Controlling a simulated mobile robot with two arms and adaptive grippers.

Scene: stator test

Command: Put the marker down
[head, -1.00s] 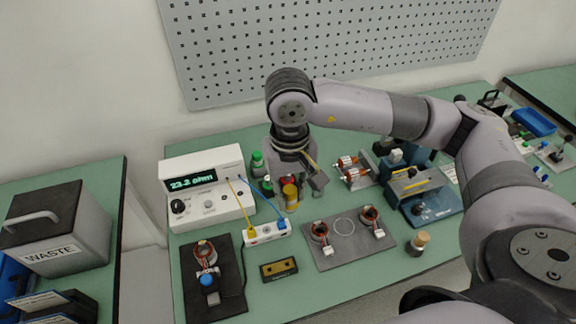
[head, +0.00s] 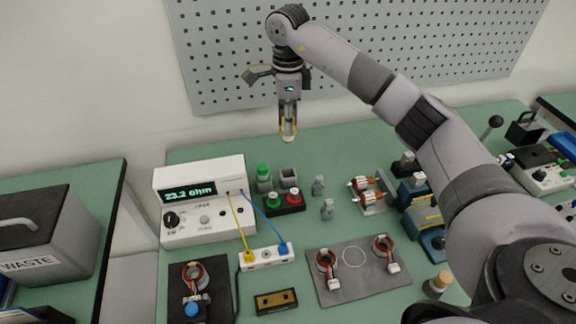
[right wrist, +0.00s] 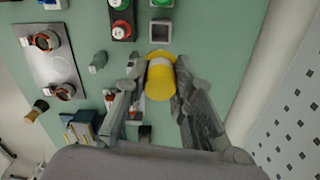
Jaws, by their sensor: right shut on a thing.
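The marker, yellow with a white band, shows end-on in the right wrist view (right wrist: 161,78) between the fingers of my right gripper (right wrist: 155,88). In the head view my right gripper (head: 288,132) is shut on the marker and points down, raised above the back of the bench. There the marker is small and mostly hidden by the fingers. A square, open grey cup (head: 289,177) stands on the bench below it; the cup also shows in the right wrist view (right wrist: 160,32), apart from the marker. My left gripper is not in view.
The meter (head: 202,200) is at left, the dark mat (head: 345,286) in front. A pegboard (head: 350,60) rises behind.

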